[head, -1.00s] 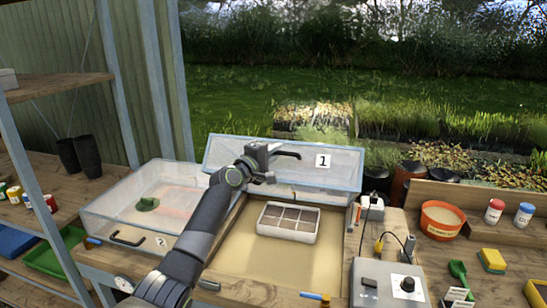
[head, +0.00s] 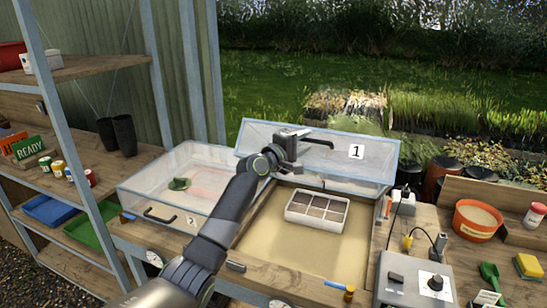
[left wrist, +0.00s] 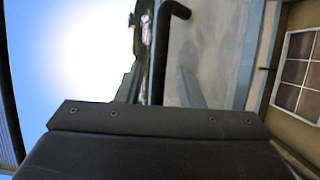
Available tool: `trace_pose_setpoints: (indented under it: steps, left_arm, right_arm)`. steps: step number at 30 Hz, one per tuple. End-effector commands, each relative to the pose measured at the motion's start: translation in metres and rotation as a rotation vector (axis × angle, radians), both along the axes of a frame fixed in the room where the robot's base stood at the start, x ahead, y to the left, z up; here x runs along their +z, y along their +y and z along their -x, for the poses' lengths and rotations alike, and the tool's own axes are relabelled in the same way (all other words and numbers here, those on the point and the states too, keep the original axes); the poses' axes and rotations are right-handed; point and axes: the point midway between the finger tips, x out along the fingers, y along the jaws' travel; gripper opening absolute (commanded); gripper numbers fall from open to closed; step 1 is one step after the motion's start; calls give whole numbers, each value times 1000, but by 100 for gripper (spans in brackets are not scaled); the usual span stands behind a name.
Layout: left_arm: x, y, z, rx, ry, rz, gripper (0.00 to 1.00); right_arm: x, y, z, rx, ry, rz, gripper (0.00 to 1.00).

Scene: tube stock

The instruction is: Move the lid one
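Lid one (head: 335,158), a clear framed panel with a white "1" label, stands raised and tilted at the back of the sandy-bottomed frame. Its dark handle (head: 319,142) is on its upper part; a dark bent bar, apparently this handle, shows in the left wrist view (left wrist: 172,10). My left gripper (head: 293,147) is in front of the lid, right by the handle's left end. Whether its fingers are open or closed on the handle is not clear. My right gripper is not in view.
A white tray with several compartments (head: 317,225) sits in the open frame. Lid two (head: 165,212) lies closed to the left, with a green item visible beneath it. A control box (head: 408,278), a plug, an orange pot (head: 477,219) and a shelf (head: 80,66) flank the frame.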

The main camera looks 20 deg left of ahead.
Motion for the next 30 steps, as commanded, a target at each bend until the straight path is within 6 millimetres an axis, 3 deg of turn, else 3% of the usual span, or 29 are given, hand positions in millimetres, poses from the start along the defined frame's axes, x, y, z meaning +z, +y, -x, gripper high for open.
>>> trace_pose_setpoints:
  steps: [30]
  left_arm:
    - [-6,62,135,2,-4,-4,34]
  right_arm:
    - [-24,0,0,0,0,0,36]
